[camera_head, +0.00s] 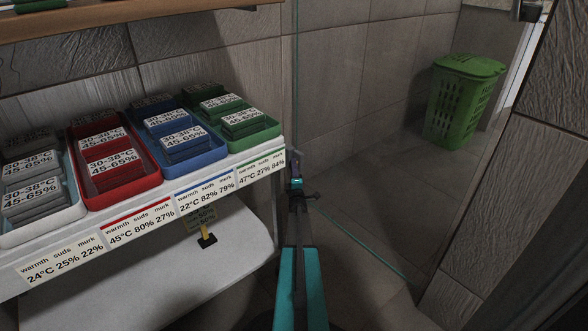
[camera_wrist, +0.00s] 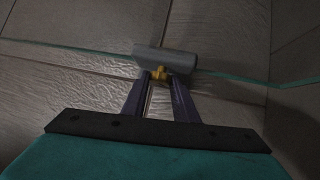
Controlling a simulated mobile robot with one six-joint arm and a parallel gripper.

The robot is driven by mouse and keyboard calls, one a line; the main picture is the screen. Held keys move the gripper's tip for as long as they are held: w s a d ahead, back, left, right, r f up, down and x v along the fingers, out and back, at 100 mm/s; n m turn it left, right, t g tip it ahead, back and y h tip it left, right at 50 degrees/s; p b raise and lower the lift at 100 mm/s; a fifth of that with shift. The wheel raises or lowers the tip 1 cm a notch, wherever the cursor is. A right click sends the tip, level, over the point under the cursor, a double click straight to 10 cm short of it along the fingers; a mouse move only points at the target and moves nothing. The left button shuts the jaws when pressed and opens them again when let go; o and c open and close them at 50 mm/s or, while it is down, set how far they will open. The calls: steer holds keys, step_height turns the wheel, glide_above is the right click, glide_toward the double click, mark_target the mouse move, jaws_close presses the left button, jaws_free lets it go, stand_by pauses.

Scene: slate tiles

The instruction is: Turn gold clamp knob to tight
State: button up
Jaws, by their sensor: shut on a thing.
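The gold clamp knob (camera_wrist: 160,73) shows in the wrist view between the tips of my gripper (camera_wrist: 158,80). My gripper's two dark fingers are shut on it. The knob sits just below a grey cylindrical clamp body (camera_wrist: 166,60), which lies along the edge of a glass pane. In the head view my gripper (camera_head: 296,176) reaches forward to the glass edge, right of the shelf. The knob is too small and covered there to make out. I cannot tell from the frames how tight the knob is.
A white shelf (camera_head: 150,215) with grey, red, blue and green trays of labelled blocks stands close on the left. A white surface (camera_head: 130,290) lies below it. A green slatted basket (camera_head: 458,105) stands behind the glass at the back right. Tiled walls surround the area.

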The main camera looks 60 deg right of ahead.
steer(key=shift+f+m+h, duration=0.1)
steer(key=shift+m+h, duration=0.4)
steer(key=o, duration=1)
steer(key=shift+a, duration=0.1)
steer(key=shift+p+v, duration=2.65)
steer(key=shift+v, duration=4.15)
steer(key=shift+s+f, duration=0.1)
steer(key=shift+f, duration=0.05)
